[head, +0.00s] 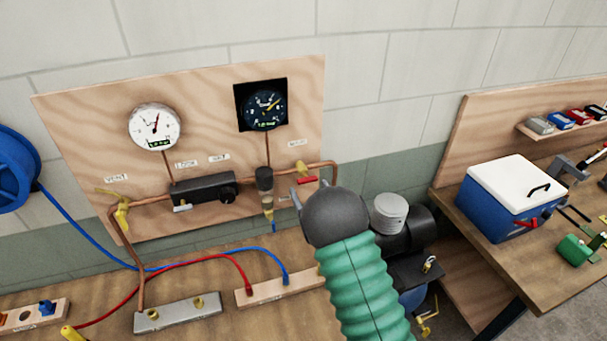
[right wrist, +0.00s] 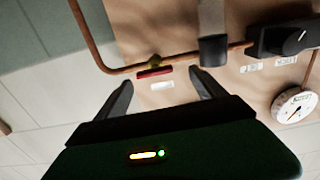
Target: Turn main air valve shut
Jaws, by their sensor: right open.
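The main air valve has a red lever (head: 306,180) and a small brass body (head: 301,168) on the copper pipe at the right of the plywood panel. The lever lies roughly along the pipe. My right gripper (head: 311,188) is just below and in front of it, fingers pointing at the panel. In the right wrist view, which is turned over, the red lever (right wrist: 155,72) shows between and beyond the two spread fingertips (right wrist: 161,80). The gripper is open and empty, and contact with the lever does not show. My left gripper is out of view.
A filter bowl (head: 265,185) and a black regulator block (head: 205,190) sit left of the valve on the panel. Two gauges hang above. A black compressor (head: 400,232) stands right of my arm. Red and blue hoses cross the bench below.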

